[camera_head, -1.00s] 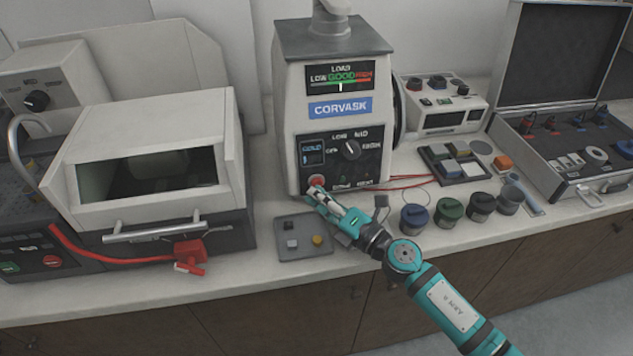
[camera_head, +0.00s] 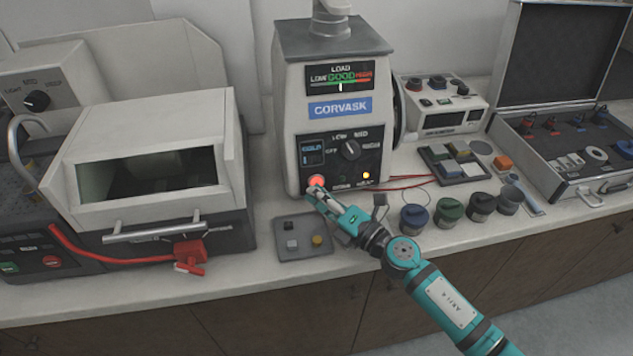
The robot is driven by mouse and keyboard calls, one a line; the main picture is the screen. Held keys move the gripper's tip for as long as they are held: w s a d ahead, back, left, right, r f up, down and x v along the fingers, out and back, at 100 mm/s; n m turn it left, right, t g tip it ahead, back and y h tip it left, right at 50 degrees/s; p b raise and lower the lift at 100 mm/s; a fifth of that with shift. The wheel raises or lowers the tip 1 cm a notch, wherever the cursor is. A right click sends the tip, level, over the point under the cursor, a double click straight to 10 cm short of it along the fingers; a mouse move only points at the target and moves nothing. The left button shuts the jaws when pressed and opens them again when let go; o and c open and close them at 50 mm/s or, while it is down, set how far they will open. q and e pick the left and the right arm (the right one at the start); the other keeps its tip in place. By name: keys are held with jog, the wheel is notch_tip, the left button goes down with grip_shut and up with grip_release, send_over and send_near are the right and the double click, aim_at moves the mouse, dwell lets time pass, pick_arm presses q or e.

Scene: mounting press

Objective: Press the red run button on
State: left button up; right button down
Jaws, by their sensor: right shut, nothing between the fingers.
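The mounting press (camera_head: 290,120) stands upright at the back middle of the counter, with a blue CORVASK label. On its dark front panel (camera_head: 372,152), the red run button (camera_head: 317,181) at the lower left glows bright red-orange. A small amber lamp (camera_head: 366,175) is lit at the panel's lower right. My right gripper (camera_head: 314,191) is shut and empty, its tips at the lower edge of the button. I cannot tell whether they touch it. My left gripper is not in view.
A grey tray (camera_head: 290,254) with small blocks lies just below my right gripper. Several lidded jars (camera_head: 414,217) stand to the right. A white hooded machine (camera_head: 150,125) with a red-handled hose is at left. An open case (camera_head: 560,170) is at far right.

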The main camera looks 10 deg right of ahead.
jog(key=shift+s, duration=0.35)
jog(key=shift+s+r+p, duration=0.15)
jog(key=shift+s+p, duration=0.15)
jog(key=shift+s, duration=0.35)
jog(key=shift+s+d+r+p, duration=0.1)
jog(key=shift+s+r+p, duration=0.15)
jog(key=shift+s, duration=0.9)
jog(key=shift+s+r+p, duration=0.15)
jog(key=shift+s+r, duration=0.05)
jog(key=shift+s, duration=0.95)
